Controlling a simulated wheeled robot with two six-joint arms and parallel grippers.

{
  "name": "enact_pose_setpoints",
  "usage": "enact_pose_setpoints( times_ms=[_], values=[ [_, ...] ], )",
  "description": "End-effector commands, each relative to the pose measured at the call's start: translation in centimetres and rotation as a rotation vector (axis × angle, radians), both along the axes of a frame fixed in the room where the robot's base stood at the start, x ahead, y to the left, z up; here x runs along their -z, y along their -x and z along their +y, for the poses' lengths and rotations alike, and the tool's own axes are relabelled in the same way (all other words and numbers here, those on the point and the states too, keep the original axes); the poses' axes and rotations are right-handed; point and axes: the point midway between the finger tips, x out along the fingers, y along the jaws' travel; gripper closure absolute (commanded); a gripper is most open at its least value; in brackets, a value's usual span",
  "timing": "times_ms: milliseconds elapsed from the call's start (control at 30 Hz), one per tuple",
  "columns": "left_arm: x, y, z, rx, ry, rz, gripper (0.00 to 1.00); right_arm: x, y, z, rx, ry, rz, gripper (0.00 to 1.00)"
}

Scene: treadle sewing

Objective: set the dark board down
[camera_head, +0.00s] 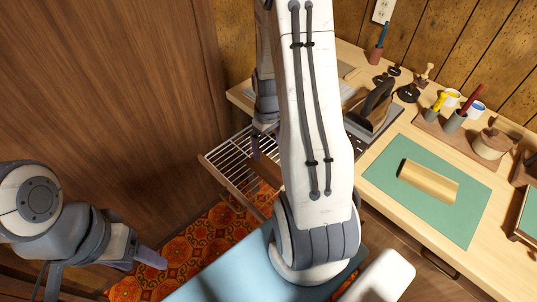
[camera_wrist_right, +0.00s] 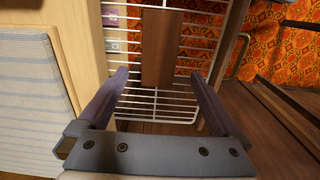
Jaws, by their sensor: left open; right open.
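The dark board (camera_wrist_right: 162,47) is a brown rectangular piece lying on a white wire rack (camera_wrist_right: 160,105) in the right wrist view. In the head view part of the board (camera_head: 268,171) shows on the rack, with the rest hidden behind my right arm. My right gripper (camera_wrist_right: 160,76) is open, with one finger on each side of the board's near end and a visible gap to each. In the head view my right gripper (camera_head: 262,146) is partly hidden by its arm. My left gripper (camera_head: 142,260) is open and empty at the lower left, away from the rack.
The rack's wooden frame (camera_head: 236,185) stands beside the pale worktable (camera_head: 376,202). The table holds a green mat (camera_head: 455,213) with a golden roll (camera_head: 429,181), an iron (camera_head: 376,101), cups and tools. A patterned orange rug (camera_head: 193,240) lies below. A light blue surface (camera_head: 225,274) is in front.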

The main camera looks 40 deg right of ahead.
Motion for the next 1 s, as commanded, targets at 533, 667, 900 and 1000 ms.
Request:
enact_pose_setpoints(
  times_ms=[533, 667, 900, 1000],
  values=[
    [-0.5, 0.0, 0.0, 0.0, 0.0, 0.0, 0.4, -4.1, -0.4, 1.3, -0.021, 0.001, -0.005, 0.0],
    [-0.5, 0.0, 0.0, 0.0, 0.0, 0.0, 0.4, -6.7, -1.2, 6.8, -0.098, -0.001, -0.018, 0.0],
    [-0.4, 0.0, 0.0, 0.0, 0.0, 0.0, 0.4, -12.9, 3.2, 21.5, -0.312, -0.031, -0.04, 0.0],
    [-0.4, 0.0, 0.0, 0.0, 0.0, 0.0, 0.4, -14.8, 7.0, 25.8, -0.399, -0.049, -0.04, 0.0]
  ],
)
